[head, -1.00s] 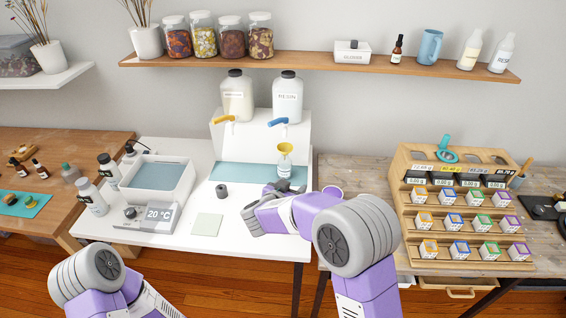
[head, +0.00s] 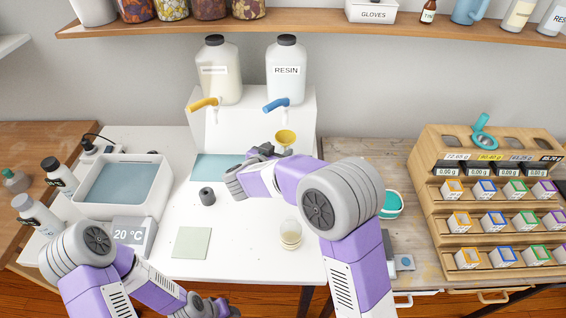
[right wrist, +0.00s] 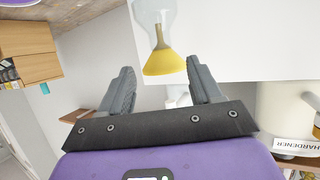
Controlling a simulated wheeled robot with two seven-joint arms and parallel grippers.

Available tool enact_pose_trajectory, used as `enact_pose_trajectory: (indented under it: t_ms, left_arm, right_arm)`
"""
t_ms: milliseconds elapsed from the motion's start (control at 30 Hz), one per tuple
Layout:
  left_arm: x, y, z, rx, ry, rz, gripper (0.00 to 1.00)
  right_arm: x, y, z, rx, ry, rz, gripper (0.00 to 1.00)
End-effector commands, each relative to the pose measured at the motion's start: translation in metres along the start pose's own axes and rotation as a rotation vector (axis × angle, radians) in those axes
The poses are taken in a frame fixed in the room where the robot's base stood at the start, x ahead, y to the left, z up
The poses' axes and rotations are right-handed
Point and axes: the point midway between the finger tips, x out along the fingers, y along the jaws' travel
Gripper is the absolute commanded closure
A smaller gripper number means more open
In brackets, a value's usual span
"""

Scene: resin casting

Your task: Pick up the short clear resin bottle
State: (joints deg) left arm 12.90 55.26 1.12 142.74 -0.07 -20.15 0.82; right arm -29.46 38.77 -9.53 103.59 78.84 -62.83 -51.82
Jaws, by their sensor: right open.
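A clear bottle (right wrist: 155,18) with a yellow funnel (right wrist: 165,58) in its neck shows in the right wrist view, which is upside down. In the head view the yellow funnel (head: 285,137) stands below the blue tap, and my right gripper hides most of the bottle. My right gripper (head: 264,153) is open; in the right wrist view its fingers (right wrist: 160,85) point toward the bottle and funnel, with nothing held between them. My left gripper (head: 212,306) is low at the bottom edge, its jaws unclear.
The white resin tank (head: 286,72) and a second tank (head: 218,72) stand behind on a white stand. A clear cup with pale liquid (head: 290,236) stands beside my right arm. A grey cylinder (head: 207,196), green mat (head: 192,243) and water bath (head: 85,205) lie left.

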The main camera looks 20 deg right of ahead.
Motion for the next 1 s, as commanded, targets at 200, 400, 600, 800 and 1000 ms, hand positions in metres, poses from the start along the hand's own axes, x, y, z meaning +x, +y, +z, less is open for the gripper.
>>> enact_pose_trajectory:
  t_ms: [200, 400, 600, 800, 1000]
  left_arm:
    - [0.013, -0.005, -0.001, 0.0, 0.001, 0.0, 0.57]
    - [0.022, -0.008, -0.001, 0.0, 0.001, 0.0, 0.57]
    - [0.037, -0.014, -0.002, 0.0, 0.001, 0.0, 0.57]
    - [0.04, -0.015, -0.002, 0.0, 0.001, 0.0, 0.57]
    - [0.039, -0.014, -0.002, 0.0, 0.001, 0.0, 0.57]
  right_arm:
    - [0.014, 0.001, 0.011, 0.001, 0.0, 0.002, 0.36]
    - [0.037, 0.001, 0.012, 0.002, 0.001, 0.003, 0.36]
    - [0.067, 0.0, 0.015, 0.001, 0.0, 0.002, 0.36]
    - [0.08, 0.0, 0.012, 0.0, 0.0, 0.0, 0.36]
    - [0.08, -0.001, 0.012, 0.0, 0.0, 0.0, 0.39]
